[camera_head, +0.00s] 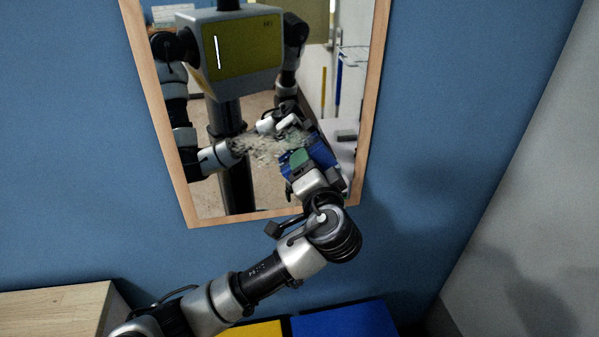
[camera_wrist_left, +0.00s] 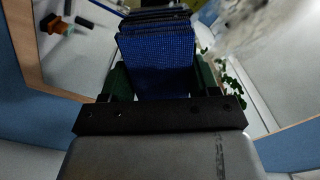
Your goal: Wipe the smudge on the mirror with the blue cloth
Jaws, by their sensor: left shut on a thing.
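The mirror (camera_head: 172,150) hangs on the blue wall in a light wooden frame. A speckled grey-green smudge (camera_head: 262,147) lies on its glass, left of my left gripper (camera_head: 299,163). A pale smudge also shows at the upper right of the left wrist view (camera_wrist_left: 262,22). My left gripper is shut on the folded blue cloth (camera_wrist_left: 157,62), which sticks out past its green-sided fingers. In the head view the cloth (camera_head: 322,153) is partly hidden by the gripper. I cannot tell whether it touches the glass. My right gripper is not directly in view.
A wooden surface (camera_head: 50,312) is at the lower left. A yellow item (camera_head: 252,330) and a blue item (camera_head: 345,322) lie below the mirror. A grey wall (camera_head: 530,220) closes off the right side. The mirror reflects my body and the room.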

